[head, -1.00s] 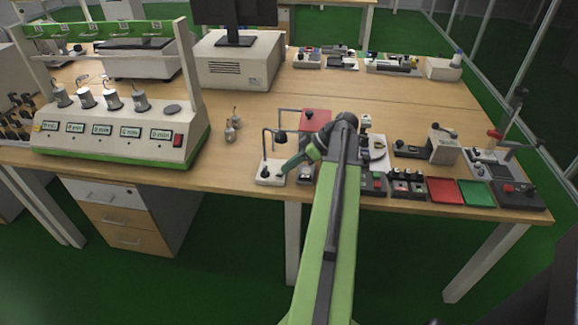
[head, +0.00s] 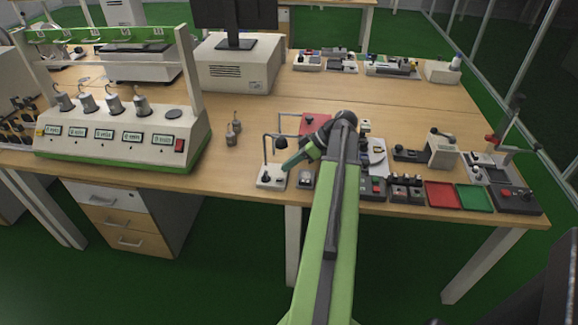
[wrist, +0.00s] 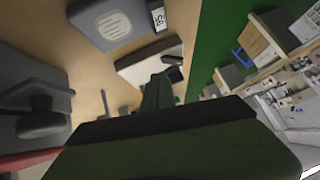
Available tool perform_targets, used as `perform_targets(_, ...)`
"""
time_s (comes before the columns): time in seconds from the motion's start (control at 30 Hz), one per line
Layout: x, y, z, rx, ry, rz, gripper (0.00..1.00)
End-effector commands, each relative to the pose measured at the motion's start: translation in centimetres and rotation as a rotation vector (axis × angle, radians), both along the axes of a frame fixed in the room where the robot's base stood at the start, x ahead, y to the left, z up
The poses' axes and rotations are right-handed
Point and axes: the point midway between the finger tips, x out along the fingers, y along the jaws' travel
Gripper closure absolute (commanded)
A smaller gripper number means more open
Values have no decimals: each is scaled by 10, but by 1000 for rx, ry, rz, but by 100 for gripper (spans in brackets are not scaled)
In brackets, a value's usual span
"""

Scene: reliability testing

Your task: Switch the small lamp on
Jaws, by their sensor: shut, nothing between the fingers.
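The small lamp has a white base (head: 268,183), a thin dark post and a dark shade (head: 281,143) at the bench's front edge. No glow shows under the shade. My gripper (head: 286,168) is shut and empty, slanting down to the left, with its tip close to the right part of the base. In the wrist view, the white base (wrist: 135,72) lies just beyond my gripper (wrist: 158,84), with a black switch-like part (wrist: 172,68) beside the tip. I cannot tell whether the tip touches it. My gripper hides part of the base.
A small grey device (head: 305,179) stands right of the lamp, under my arm. A red panel (head: 315,122) is behind. Bare wood lies between.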

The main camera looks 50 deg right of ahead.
Motion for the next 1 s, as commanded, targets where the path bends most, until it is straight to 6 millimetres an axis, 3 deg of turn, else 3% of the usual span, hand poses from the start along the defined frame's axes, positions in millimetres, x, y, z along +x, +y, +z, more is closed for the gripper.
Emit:
perform_targets(0.17,10,-17,36,0,0,3,100)
perform_targets(0.5,-24,-76,78,1,0,-1,100)
perform_targets(0.67,-30,-86,82,-1,0,2,100)
perform_targets(1.0,-30,-85,80,0,0,3,100)
